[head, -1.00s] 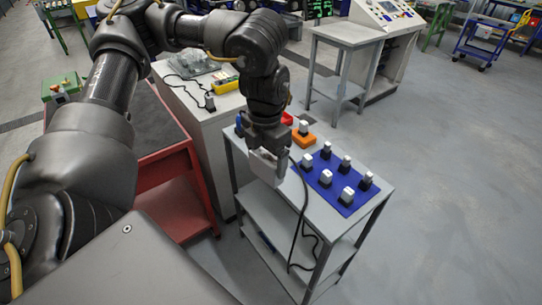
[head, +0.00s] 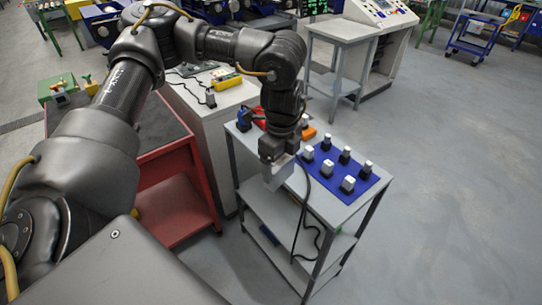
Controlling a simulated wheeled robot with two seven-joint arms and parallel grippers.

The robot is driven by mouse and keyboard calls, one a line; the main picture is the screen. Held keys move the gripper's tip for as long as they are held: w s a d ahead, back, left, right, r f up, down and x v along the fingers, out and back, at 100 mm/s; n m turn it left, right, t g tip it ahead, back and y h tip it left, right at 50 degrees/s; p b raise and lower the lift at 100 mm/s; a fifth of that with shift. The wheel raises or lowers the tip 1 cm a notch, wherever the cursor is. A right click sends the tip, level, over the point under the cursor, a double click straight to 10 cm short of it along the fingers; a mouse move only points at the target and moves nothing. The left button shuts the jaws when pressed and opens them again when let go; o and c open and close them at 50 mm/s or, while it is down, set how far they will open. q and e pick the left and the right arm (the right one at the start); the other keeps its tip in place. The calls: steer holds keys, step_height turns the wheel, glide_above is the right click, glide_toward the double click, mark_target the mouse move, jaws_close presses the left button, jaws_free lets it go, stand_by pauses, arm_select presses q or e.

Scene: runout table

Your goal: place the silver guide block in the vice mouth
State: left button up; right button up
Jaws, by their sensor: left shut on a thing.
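My left gripper (head: 277,163) is over the left edge of the grey table, pointing down. It is shut on a pale silver piece (head: 277,178), which I take for the silver guide block. Its lower end shows below the fingers, apart from the blue mat. A small blue body (head: 243,121) at the table's far left corner may be the vice; its mouth cannot be made out. My arm and gripper hide part of the table's far side. My right gripper is not in view.
A blue mat (head: 329,188) on the table carries several dark pieces with pale tops (head: 348,184). An orange block (head: 309,132) and red parts stand behind my gripper. A black cable (head: 297,222) hangs at the table's front. A red cart stands left; open floor lies right.

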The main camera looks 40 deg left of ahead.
mark_target(284, 181)
arm_select(q)
steer(key=f+n, duration=0.1)
steer(key=n, duration=0.1)
steer(key=d+f+n, duration=0.1)
steer(key=f+n, duration=0.2)
steer(key=shift+w+d+n, duration=0.15)
steer(key=shift+w+n, duration=0.1)
steer(key=shift+n, duration=0.05)
steer(key=s+d+f+n, duration=0.2)
steer(key=s+f+n, duration=0.1)
steer(key=f, duration=0.3)
steer(key=s+d+f+n, duration=0.2)
steer(key=s+f+n, duration=0.2)
steer(key=f, duration=0.3)
